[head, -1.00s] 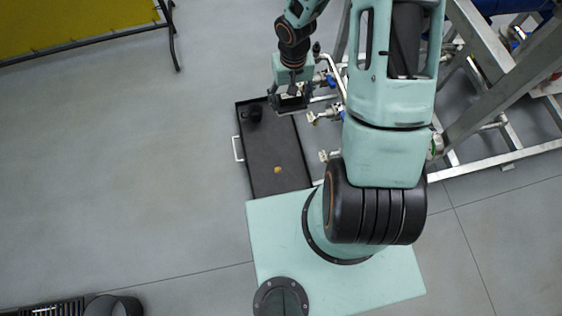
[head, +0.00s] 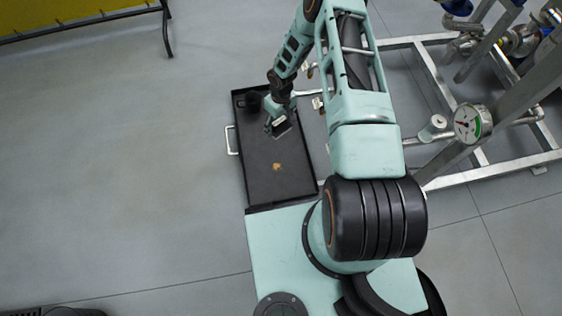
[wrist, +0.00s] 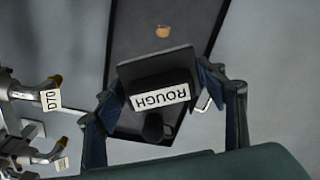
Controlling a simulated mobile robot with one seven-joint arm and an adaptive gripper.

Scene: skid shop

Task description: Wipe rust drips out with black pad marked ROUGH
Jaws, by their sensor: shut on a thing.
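My gripper (head: 278,122) is over the far half of a long black tray (head: 262,188) on the floor. In the wrist view my gripper (wrist: 165,92) is shut on a black pad (wrist: 152,66), whose white label reads ROUGH. The pad also shows under the gripper in the head view (head: 283,131). An orange-brown rust spot (head: 277,167) lies on the tray floor, nearer my base than the pad; it shows above the pad in the wrist view (wrist: 163,31). I cannot tell whether the pad touches the tray.
A dark round cup-like thing (head: 252,100) stands in the tray's far left corner, close to the gripper. The tray has a pale handle (head: 232,140) on its left. A metal pipe skid with a gauge (head: 467,124) stands to the right.

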